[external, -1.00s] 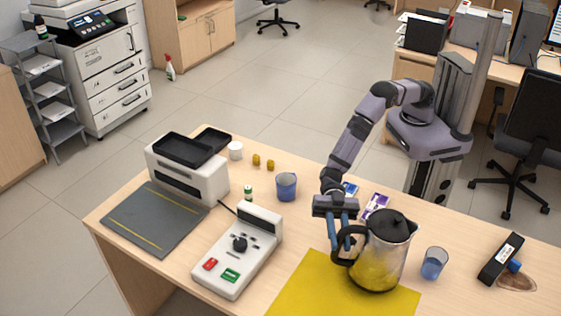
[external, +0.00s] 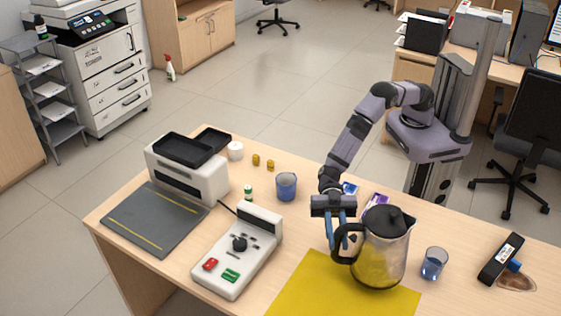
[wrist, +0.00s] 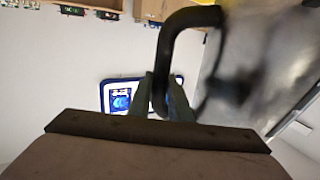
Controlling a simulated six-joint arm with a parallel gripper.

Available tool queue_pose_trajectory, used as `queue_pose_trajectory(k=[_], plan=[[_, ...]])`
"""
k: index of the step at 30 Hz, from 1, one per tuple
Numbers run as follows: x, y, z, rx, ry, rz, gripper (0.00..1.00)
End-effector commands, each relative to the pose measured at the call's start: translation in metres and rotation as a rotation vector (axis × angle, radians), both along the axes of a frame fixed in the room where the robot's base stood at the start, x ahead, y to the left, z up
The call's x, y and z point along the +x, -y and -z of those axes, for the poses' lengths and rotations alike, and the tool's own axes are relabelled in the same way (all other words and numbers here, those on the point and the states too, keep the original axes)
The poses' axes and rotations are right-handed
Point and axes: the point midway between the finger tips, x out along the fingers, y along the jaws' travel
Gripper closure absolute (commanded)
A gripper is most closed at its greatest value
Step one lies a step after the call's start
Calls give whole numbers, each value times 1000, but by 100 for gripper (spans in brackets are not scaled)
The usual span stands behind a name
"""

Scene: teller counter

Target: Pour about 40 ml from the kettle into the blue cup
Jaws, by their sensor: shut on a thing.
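The kettle (external: 383,255) is a shiny metal jug with a black lid and a black handle, its spout facing right. My gripper (external: 341,240) is shut on the kettle's black handle, left of the body. In the wrist view my gripper's fingers (wrist: 165,98) close around the handle (wrist: 180,22), with the blurred kettle body (wrist: 255,60) at right. A blue cup (external: 286,187) stands upright left of my arm. A clearer, bluish glass (external: 434,263) stands right of the kettle.
The yellow mat (external: 310,290) lies under the kettle. A white control box (external: 235,260) and a printer-like device (external: 190,175) stand left. A black stapler-like object (external: 500,258) lies far right. Cards (external: 376,200) lie behind the gripper. Small bottles and yellow pieces sit near the back edge.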

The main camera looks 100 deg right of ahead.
Motion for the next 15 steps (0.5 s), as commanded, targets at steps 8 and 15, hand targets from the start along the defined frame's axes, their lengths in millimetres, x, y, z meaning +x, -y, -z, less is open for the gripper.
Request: queue_pose_trajectory(k=[8, 15], plan=[[0, -1, -74, 15, 7, -1, 100], [0, 0, -115, 13, 5, 0, 100]])
